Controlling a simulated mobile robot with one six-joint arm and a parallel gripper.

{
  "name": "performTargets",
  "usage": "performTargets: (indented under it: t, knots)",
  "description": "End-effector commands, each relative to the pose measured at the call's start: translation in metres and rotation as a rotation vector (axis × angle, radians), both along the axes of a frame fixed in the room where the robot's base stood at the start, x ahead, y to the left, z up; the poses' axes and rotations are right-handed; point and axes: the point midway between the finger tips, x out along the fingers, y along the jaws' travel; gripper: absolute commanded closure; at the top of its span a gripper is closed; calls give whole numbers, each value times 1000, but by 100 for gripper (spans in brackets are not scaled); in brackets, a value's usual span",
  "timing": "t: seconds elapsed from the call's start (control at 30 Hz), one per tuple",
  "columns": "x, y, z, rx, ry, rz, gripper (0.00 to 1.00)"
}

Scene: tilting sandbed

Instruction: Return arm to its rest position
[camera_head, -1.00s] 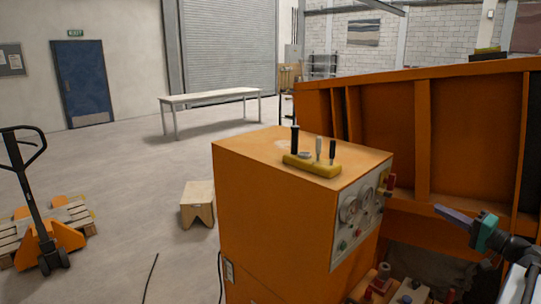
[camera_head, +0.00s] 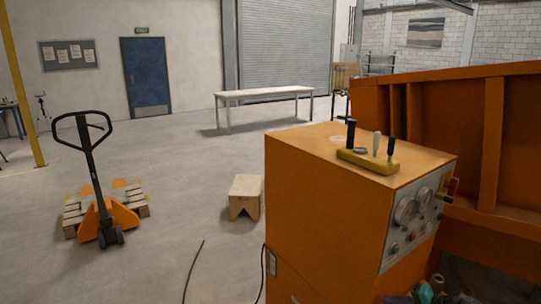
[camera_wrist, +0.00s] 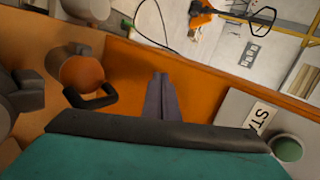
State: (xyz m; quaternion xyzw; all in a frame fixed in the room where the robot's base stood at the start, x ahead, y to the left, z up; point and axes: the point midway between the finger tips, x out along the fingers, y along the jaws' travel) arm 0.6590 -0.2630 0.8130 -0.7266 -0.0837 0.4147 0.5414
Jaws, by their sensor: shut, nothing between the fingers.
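My gripper (camera_wrist: 160,80) shows in the wrist view with its two grey-purple fingers together and nothing between them. It points along an orange surface (camera_wrist: 200,100). In the head view only a teal part of my gripper (camera_head: 426,292) shows at the bottom edge, below the control panel; its fingers are hard to make out there. The orange control cabinet (camera_head: 330,205) stands to its left, with levers on a yellow block (camera_head: 368,162) on top and gauges on the panel (camera_head: 410,222).
In the wrist view, an orange-red knob (camera_wrist: 82,76), a black handle (camera_wrist: 92,98), and a green button (camera_wrist: 287,149) beside a label lie close around my gripper. The orange sandbed wall (camera_head: 450,135) stands at right. A pallet jack (camera_head: 96,185), a wooden stool (camera_head: 245,193) and open floor lie left.

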Motion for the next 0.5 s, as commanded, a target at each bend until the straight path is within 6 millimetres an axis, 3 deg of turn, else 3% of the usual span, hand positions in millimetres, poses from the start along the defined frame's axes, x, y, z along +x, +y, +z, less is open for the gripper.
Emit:
performTargets:
  t: [0.03, 0.27, 0.5]
  knots:
    - [-4, 19, -21, -7, 37, 26, 100]
    - [-30, 88, -99, -62, 196, 138, 100]
    - [-77, 157, -179, -148, 369, 275, 100]
